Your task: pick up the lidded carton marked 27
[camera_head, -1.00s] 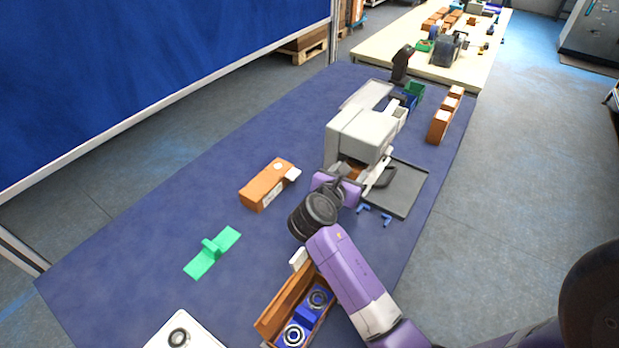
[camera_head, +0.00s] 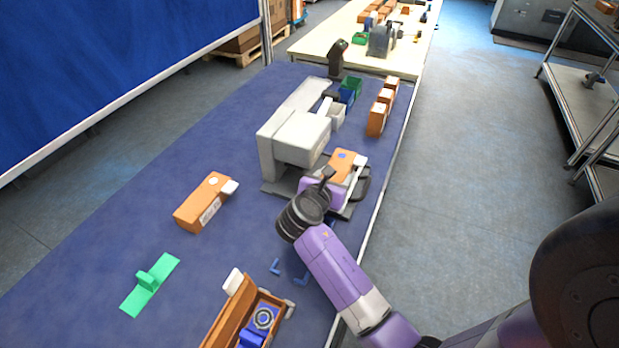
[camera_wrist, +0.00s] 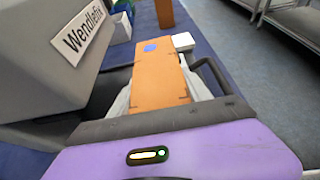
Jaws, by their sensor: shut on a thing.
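An orange carton (camera_head: 341,163) with a blue round mark is between the fingers of my gripper (camera_head: 338,180), beside the grey machine. In the wrist view the carton (camera_wrist: 157,68) points away from me, with a white tab at its far right end. The pale fingers of my gripper (camera_wrist: 160,92) are shut on its two sides. I cannot read a number on it. Whether its underside touches the dark tray below is hidden.
The grey machine (camera_head: 290,137), labelled "Wendlefix", stands close left of the carton. Another orange carton (camera_head: 203,202) and a green stand (camera_head: 150,284) lie left. An open orange box (camera_head: 229,318) is in front. Several cartons (camera_head: 377,118) stand behind, near the table's right edge.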

